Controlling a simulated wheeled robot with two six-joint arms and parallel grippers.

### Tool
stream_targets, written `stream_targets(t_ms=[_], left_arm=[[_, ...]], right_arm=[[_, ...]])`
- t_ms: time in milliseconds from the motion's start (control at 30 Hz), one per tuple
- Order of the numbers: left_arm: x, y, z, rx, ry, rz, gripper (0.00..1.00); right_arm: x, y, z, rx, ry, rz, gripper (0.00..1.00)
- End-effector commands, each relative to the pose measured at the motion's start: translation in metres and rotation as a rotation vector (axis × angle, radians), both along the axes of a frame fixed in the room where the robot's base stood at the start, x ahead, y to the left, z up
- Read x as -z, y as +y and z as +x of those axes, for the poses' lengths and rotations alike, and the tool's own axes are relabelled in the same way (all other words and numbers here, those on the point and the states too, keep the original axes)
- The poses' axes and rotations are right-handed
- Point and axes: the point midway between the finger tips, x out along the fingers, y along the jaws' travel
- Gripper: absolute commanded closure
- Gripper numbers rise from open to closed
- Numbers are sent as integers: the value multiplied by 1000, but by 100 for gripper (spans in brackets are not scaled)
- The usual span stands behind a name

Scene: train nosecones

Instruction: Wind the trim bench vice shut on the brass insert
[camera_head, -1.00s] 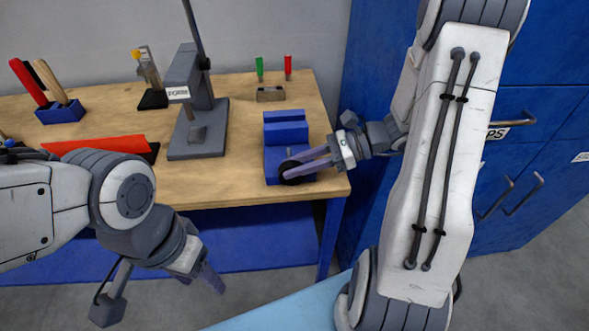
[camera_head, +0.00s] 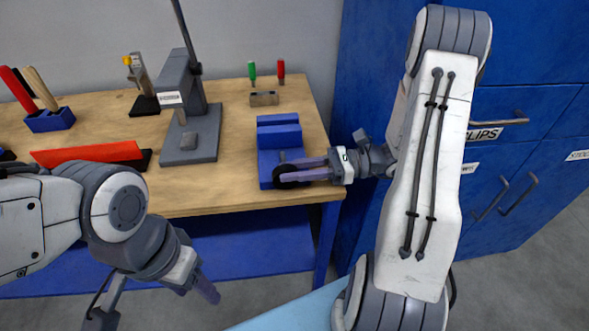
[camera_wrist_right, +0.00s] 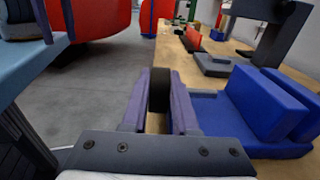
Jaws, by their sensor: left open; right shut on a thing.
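The blue bench vice (camera_head: 279,137) stands at the right front of the wooden bench. Its two blue jaw blocks also show in the right wrist view (camera_wrist_right: 263,100). The vice's black handwheel (camera_head: 278,180) is on its front side. My right gripper (camera_head: 284,172) is shut on this wheel, with one finger on each side; in the right wrist view the dark wheel (camera_wrist_right: 159,88) sits between the fingers. I cannot make out a brass insert between the jaws. My left gripper (camera_head: 206,288) is open and empty, low in front of the bench.
A grey press stand (camera_head: 192,138) is left of the vice. A small block with green and red handled tools (camera_head: 264,99) is behind the vice. A red item (camera_head: 88,154) lies further left. Blue cabinets (camera_head: 530,100) stand right of the bench.

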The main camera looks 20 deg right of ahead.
Motion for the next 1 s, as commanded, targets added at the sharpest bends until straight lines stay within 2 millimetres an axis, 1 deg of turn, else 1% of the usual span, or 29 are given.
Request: stream_targets(t_ms=[100, 133, 167, 200, 500, 633, 767, 1000], left_arm=[[0, 0, 0, 0, 0, 0, 43], [0, 0, 0, 0, 0, 0, 43], [0, 0, 0, 0, 0, 0, 43], [0, 0, 0, 0, 0, 0, 43], [0, 0, 0, 0, 0, 0, 43], [1, 0, 0, 0, 0, 0, 43], [3, 0, 0, 0, 0, 0, 43], [7, 0, 0, 0, 0, 0, 43]], right_arm=[[1, 1, -2, -6, 4, 0, 100], [1, 1, -2, -6, 4, 0, 69], [1, 1, -2, -6, 4, 0, 57], [1, 1, -2, -6, 4, 0, 43], [0, 0, -1, -2, 3, -1, 43], [1, -9, -2, 2, 1, -2, 43], [1, -30, -9, 4, 0, -3, 43], [-1, -75, -22, 2, 1, -2, 43]])
